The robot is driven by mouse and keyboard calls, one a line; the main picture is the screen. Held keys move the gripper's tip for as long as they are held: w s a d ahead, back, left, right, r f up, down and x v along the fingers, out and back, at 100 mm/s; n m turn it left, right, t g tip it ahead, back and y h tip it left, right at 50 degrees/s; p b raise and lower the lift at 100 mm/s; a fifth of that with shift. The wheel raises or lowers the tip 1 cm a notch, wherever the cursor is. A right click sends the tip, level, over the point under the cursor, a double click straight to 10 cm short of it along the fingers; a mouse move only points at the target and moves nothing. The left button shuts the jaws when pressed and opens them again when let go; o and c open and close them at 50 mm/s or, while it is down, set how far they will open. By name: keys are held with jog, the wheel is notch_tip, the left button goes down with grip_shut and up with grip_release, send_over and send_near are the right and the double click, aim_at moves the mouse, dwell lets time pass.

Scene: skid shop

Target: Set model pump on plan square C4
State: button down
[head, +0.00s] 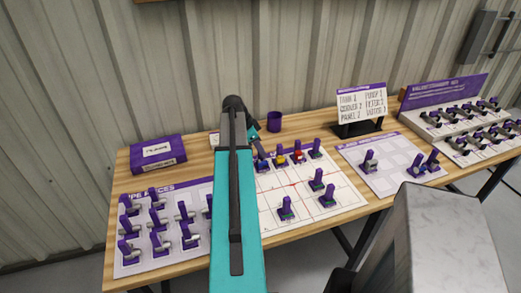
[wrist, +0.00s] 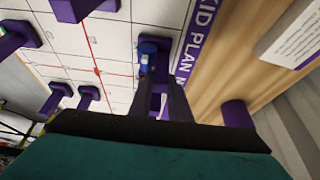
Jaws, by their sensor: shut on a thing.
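My gripper (wrist: 158,88) is shut on a small purple piece with a blue part (wrist: 148,50), seemingly the model pump. In the head view my arm hides most of the gripper (head: 254,136), which is at the back left of the skid plan board (head: 268,212). The held piece is close over the board; I cannot tell whether it touches. The board is white with grid lines and red lines. No square labels are readable, so I cannot pick out C4.
A yellow-topped piece (head: 281,160) and a red-topped piece (head: 299,156) stand along the board's back, with several purple pieces nearby. A pipe pieces board (head: 190,247) is left, another board (head: 397,160) right. A purple cup (head: 274,121) and a card stand (head: 361,108) stand behind.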

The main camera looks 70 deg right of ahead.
jog(key=shift+f, duration=0.25)
jog(key=c, duration=1.6)
grip_release()
jog(key=shift+o, duration=0.2)
jog(key=shift+r, duration=0.75)
jog(key=shift+r+p, duration=1.75)
jog(key=shift+r, duration=1.65)
